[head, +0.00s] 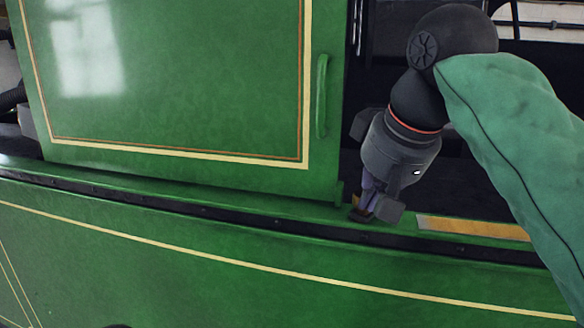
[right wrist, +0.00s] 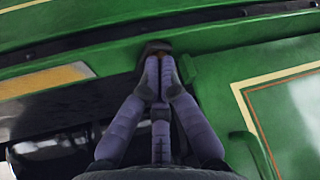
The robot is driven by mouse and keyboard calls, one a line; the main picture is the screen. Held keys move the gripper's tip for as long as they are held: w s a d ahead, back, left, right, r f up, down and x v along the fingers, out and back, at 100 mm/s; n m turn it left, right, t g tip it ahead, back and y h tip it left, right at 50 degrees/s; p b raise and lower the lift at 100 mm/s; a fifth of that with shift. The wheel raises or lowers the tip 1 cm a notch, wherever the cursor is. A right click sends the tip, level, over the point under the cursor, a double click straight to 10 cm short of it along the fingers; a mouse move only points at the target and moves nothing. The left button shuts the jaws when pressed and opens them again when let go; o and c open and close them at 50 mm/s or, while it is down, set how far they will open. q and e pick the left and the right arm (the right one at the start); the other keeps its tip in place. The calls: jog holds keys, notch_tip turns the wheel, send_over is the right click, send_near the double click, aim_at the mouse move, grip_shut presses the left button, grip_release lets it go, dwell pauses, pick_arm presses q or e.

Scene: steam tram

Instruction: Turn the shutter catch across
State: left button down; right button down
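The shutter catch is a small dark piece with a brass-orange part, on the green ledge at the lower right corner of the green shutter panel (head: 190,90). In the head view only a bit of the catch (head: 355,200) shows beside my fingertips. My right gripper (head: 363,208) points down at it, and its fingers come together there. In the right wrist view the fingertips (right wrist: 161,62) close around the orange part, with the dark part of the catch (right wrist: 156,47) just beyond. The fingers hide much of the catch, so its angle is unclear. My left gripper is out of view.
A green upright handle (head: 321,96) stands on the panel's right edge, close to my right gripper. A yellow-orange plate (head: 472,229) lies on the ledge to the right. A dark opening lies behind my right arm. The green lower side (head: 200,270) is clear.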

jog(key=shift+d+f, duration=0.15)
jog(key=shift+d, duration=0.35)
jog(key=shift+w+a, duration=0.2)
jog(key=shift+a, duration=0.2)
jog(key=shift+d, duration=0.25)
jog(key=shift+w, duration=0.1)
jog(key=shift+p, duration=0.55)
